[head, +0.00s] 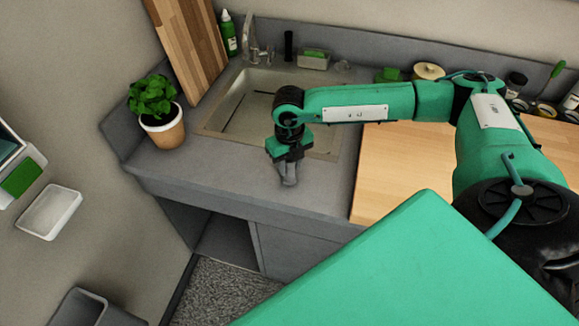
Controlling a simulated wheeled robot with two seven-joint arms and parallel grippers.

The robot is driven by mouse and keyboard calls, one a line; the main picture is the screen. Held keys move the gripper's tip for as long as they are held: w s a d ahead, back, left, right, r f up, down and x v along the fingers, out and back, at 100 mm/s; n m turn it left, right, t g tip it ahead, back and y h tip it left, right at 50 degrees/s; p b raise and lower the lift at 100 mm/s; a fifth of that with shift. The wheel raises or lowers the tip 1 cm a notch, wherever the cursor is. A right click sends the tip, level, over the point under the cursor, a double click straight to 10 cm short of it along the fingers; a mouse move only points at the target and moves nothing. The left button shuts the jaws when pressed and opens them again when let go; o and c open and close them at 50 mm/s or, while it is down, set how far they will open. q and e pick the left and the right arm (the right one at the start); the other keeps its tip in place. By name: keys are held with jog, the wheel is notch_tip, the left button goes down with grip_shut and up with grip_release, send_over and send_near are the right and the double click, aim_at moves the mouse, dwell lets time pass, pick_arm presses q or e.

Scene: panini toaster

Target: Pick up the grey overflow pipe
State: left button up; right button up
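My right gripper (289,178) hangs fingers-down over the grey counter in front of the sink (233,113). Its grey fingertips look close together, but I cannot tell whether they are shut or hold anything. A dark upright cylinder (288,45) stands behind the sink, right of the tap; it is the most pipe-like thing I see, but I cannot be sure it is the grey overflow pipe. Part of the sink basin is hidden by my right arm. My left gripper is not in view.
A potted plant (160,125) stands left of the sink, and a wooden board (188,45) leans behind it. A tap (250,38) and a green bottle (228,34) are at the back. A wooden worktop (385,175) lies right. The front counter is clear.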

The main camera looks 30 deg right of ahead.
jog(key=shift+c, duration=1.3)
jog(key=shift+r, duration=0.1)
